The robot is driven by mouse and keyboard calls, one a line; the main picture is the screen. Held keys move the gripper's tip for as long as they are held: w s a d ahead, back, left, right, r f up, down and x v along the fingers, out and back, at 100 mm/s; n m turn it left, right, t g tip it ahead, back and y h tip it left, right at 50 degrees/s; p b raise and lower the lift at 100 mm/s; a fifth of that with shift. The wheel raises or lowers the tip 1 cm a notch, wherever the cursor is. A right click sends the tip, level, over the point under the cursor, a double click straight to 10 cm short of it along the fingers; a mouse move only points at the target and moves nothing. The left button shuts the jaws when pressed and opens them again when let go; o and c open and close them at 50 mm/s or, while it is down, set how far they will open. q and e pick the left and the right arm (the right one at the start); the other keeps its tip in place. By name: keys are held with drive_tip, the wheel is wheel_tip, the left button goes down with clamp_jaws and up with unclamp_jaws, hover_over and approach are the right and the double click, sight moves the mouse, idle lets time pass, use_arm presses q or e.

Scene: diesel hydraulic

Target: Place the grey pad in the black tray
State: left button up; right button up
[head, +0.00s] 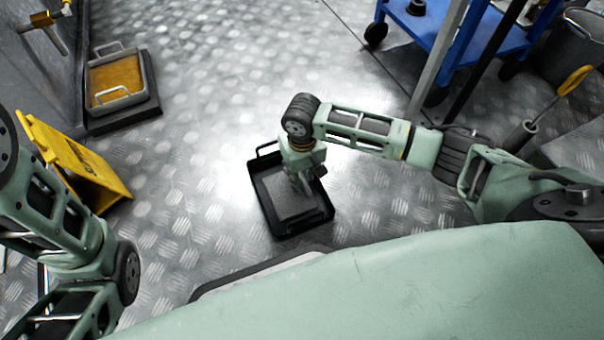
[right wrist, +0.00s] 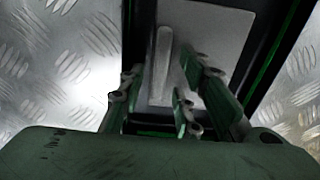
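The black tray (head: 305,226) stands on the metal floor at the centre of the head view, with a handle at its far end. The grey pad (head: 284,207) lies flat inside the tray, partly hidden by my right gripper. In the right wrist view the pad (right wrist: 215,30) shows a raised pale bar, within the dark tray walls (right wrist: 270,62). My right gripper (head: 303,183) points down over the tray. In the right wrist view its fingers (right wrist: 160,98) are apart, with the pad visible between them. My left arm enters from the left, but its gripper is outside the frame.
A second tray with an orange-brown pad (head: 118,78) stands at the upper left. A yellow folding sign (head: 75,160) stands at the left. A blue cart (head: 440,35) and a grey bucket (head: 575,50) are at the upper right.

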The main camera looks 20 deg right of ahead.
drive_tip(key=shift+r, duration=0.25)
wheel_tip(320, 180, up, 12)
drive_tip(key=p, duration=0.8)
drive_tip(key=shift+p, duration=0.4)
drive_tip(key=shift+f, duration=0.15)
